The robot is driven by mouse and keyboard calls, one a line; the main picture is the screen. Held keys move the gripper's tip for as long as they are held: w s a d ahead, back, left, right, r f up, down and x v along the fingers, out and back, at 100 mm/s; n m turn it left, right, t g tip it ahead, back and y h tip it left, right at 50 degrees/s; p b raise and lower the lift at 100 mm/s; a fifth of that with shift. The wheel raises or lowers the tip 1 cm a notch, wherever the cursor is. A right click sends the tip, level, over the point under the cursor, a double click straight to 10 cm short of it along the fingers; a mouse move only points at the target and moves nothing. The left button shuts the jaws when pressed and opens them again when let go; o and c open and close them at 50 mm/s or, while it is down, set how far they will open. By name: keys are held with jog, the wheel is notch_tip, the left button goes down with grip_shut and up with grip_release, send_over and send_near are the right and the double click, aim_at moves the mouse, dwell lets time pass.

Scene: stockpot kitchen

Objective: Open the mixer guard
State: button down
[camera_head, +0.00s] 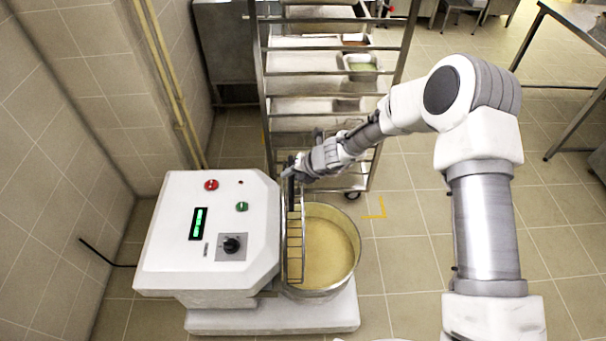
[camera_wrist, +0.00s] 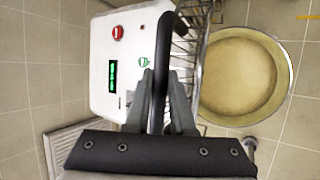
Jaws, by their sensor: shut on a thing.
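The mixer (camera_head: 205,245) is a white machine with a sloping control panel at the left in the head view; it also shows at upper left in the wrist view (camera_wrist: 118,60). Its wire guard (camera_head: 296,250) stands upright between the mixer body and the bowl, and its bars also show in the wrist view (camera_wrist: 187,48). My gripper (camera_head: 291,172) is at the guard's top, and its fingers (camera_wrist: 160,98) are shut on the dark bar-like handle (camera_wrist: 166,45). The round bowl (camera_head: 355,265) of pale dough is largely uncovered. The fingertips' exact contact is partly hidden.
A wheeled metal rack (camera_head: 259,80) with trays stands behind the mixer, close to my arm. A tiled wall (camera_head: 50,130) and yellow pipes (camera_head: 170,80) are at the left. A metal table (camera_head: 570,20) is at upper right. Tiled floor (camera_head: 405,260) right of the bowl is clear.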

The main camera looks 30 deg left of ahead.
jog(key=shift+s+a, duration=0.4)
jog(key=shift+a, duration=0.25)
jog(key=shift+s+a, duration=0.35)
jog(key=shift+a, duration=0.3)
jog(key=c, duration=0.8)
grip_release()
jog(key=shift+o, duration=0.2)
jog(key=shift+r, duration=0.15)
jog(key=p+v, duration=0.2)
jog(key=v, duration=1.5)
jog(key=shift+p, duration=0.4)
jog(key=shift+d, duration=0.15)
